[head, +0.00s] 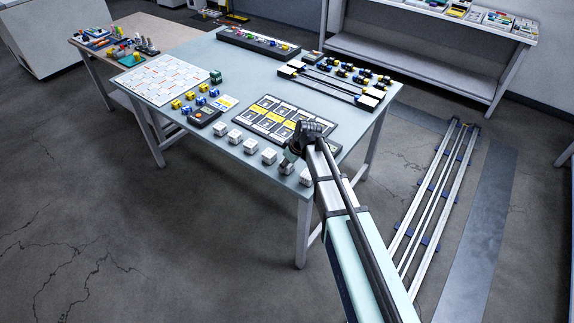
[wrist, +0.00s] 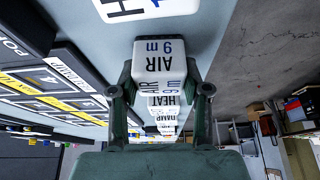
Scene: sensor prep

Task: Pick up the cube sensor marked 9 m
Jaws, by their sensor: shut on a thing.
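A white cube sensor marked AIR 9 m (wrist: 160,58) sits between my gripper's two fingers in the wrist view, its lettering upside down. My gripper (wrist: 160,90) is shut on this cube. In the head view my gripper (head: 290,157) is at the near edge of the table, over the row of white cubes, and its fingers are small there. The held cube (head: 286,167) shows just under it. I cannot tell whether the cube is clear of the table.
Another white cube (wrist: 142,8) lies close by; more white cubes (head: 235,137) line up along the table's near edge. A dark board with yellow labels (head: 266,120) lies behind. A black-railed rack (head: 330,86) stands at the back right. Open floor lies past the table edge.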

